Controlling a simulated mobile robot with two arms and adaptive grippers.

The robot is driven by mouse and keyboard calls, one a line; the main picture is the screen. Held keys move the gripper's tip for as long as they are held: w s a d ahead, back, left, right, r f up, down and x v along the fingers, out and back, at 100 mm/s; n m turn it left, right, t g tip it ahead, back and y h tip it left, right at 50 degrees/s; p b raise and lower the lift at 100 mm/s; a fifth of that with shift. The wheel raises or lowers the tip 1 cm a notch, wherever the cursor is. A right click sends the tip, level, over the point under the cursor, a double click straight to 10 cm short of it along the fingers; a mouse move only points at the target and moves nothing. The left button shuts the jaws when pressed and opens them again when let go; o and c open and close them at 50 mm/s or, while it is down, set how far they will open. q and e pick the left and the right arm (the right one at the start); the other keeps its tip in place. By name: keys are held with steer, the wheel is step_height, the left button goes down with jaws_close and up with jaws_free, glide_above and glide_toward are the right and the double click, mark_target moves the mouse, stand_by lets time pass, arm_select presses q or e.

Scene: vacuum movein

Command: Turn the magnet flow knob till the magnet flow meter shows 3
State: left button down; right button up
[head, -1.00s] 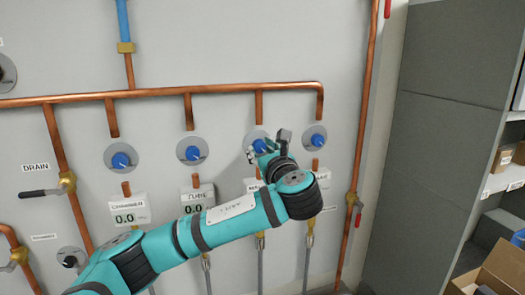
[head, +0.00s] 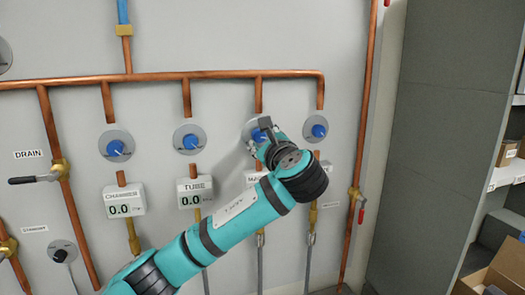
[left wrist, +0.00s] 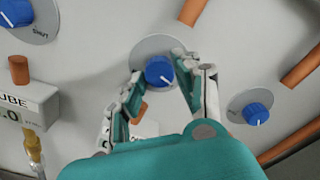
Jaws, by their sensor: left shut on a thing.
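The magnet flow knob is a blue knob on a round grey plate, third from the left in the head view (head: 259,135) and central in the left wrist view (left wrist: 159,70). My left gripper (left wrist: 158,73) is shut on it, one finger on each side; it also shows in the head view (head: 262,138). A pale pointer line shows on the knob's face. The magnet flow meter (head: 254,179) is below the knob, with only the start of its label showing. My arm hides its reading.
Similar blue knobs sit close by: chamber (head: 117,147), tube (head: 190,141) and one at right (head: 318,131). The chamber meter (head: 125,201) and tube meter (head: 195,192) read 0.0. Copper pipes run above and beside. A grey cabinet (head: 425,150) stands at right.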

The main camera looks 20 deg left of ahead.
arm_select(q)
steer(key=n+b, duration=0.1)
steer(key=n, duration=0.1)
steer(key=n+b, duration=0.3)
steer(key=n, duration=0.1)
steer(key=shift+f+n+b, duration=0.25)
steer(key=shift+n+b, duration=0.05)
steer(key=shift+b, duration=0.1)
steer(key=n+b, duration=0.2)
steer(key=n, duration=0.2)
steer(key=shift+r+n+b, duration=0.15)
steer(key=shift+n+b, duration=0.2)
steer(key=shift+n, duration=0.05)
steer(key=c, duration=0.9)
jaws_free()
steer(key=shift+c, duration=0.2)
steer(key=shift+r, duration=0.1)
steer(key=v, duration=1.2)
